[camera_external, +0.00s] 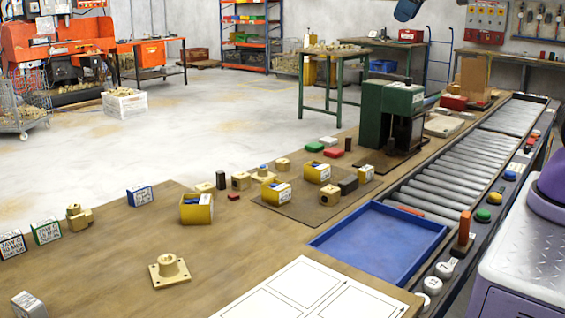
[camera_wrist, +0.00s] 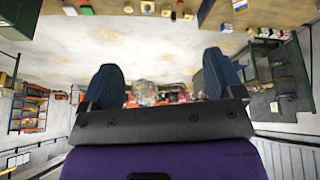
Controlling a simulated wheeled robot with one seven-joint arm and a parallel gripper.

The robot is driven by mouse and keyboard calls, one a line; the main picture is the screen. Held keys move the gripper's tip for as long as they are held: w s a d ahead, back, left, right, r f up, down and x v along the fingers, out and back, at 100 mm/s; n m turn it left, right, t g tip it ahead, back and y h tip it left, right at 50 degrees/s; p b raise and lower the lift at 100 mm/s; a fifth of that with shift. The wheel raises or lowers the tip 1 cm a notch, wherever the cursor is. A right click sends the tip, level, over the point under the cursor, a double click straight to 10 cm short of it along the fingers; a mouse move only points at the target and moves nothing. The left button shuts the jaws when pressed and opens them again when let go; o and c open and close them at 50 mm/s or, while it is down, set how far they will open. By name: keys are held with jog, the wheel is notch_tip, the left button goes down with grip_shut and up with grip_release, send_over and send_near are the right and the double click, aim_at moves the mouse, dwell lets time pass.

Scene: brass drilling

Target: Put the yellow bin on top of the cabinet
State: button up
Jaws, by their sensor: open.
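Three yellow bins with white labels stand on the wooden bench in the external view: one nearest (camera_external: 196,209), one in the middle (camera_external: 276,192) and one farther back (camera_external: 317,172). I cannot tell which one the task means. A green box-shaped unit (camera_external: 378,110) with a dark front stands at the back of the bench; I cannot tell if it is the cabinet. My gripper (camera_wrist: 160,78) is open and empty in the wrist view, its two dark-blue fingers wide apart, with no bin between them. It is away from all the bins.
A blue tray (camera_external: 425,228) and a roller conveyor (camera_external: 455,165) run along the bench's right side. A flanged brass part (camera_external: 170,271) and white outlined sheet (camera_external: 290,302) lie in front. Small blocks crowd the bins. Bare bench lies around the flanged part.

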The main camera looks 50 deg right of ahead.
jog(key=s+d+f+m, duration=0.1)
jog(key=s+d, duration=0.3)
jog(key=s, duration=0.7)
jog(key=s+d+f+m, duration=0.2)
jog(key=s+d, duration=0.3)
jog(key=s, duration=0.6)
jog(key=shift+f+h, duration=0.4)
